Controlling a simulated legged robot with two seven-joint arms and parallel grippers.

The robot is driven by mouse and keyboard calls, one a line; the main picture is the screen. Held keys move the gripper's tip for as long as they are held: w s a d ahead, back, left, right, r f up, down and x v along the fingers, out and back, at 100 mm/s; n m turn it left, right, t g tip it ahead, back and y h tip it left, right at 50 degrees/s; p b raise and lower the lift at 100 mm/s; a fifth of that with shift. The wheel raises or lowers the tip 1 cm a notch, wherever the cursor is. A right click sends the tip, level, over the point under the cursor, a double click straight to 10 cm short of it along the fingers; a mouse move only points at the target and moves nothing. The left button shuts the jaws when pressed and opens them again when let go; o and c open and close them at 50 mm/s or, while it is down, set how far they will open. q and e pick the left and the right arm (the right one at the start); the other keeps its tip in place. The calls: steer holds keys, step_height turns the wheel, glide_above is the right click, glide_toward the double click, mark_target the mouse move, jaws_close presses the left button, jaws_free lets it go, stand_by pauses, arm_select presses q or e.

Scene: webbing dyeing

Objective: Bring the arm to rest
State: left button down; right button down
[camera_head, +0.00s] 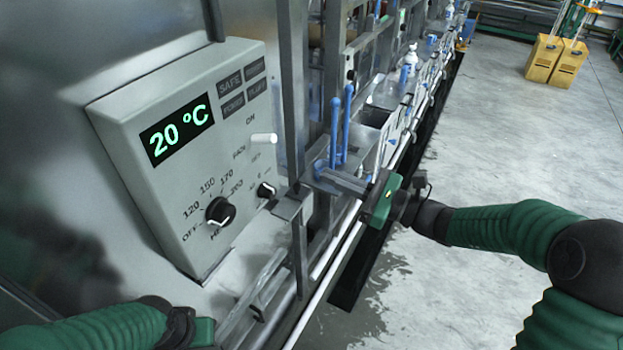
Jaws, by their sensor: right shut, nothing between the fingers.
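My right gripper (328,175) comes in from the right with a green body. Its grey fingers point left, towards the metal frame beside the control box, and are shut and empty. My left arm enters at the lower left, and my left gripper (268,272) reaches up and right below the control box. Whether its fingers are open or shut is not clear. The grey control box (185,150) shows 20 °C on its display (177,135). It carries a black heat dial (220,212), a smaller black knob (266,191) and a white lever (263,139).
Upright metal posts (292,90) stand right of the box, close to both grippers. Two blue handles (341,125) rise behind my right gripper. A long machine with bottles (410,58) runs to the back. Yellow boxes (553,60) stand far off on open concrete floor (520,150).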

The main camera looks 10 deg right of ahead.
steer(key=shift+s+d, duration=0.15)
steer(key=shift+d, duration=0.1)
steer(key=shift+s+a+r, duration=0.1)
steer(key=shift+s+r, duration=0.05)
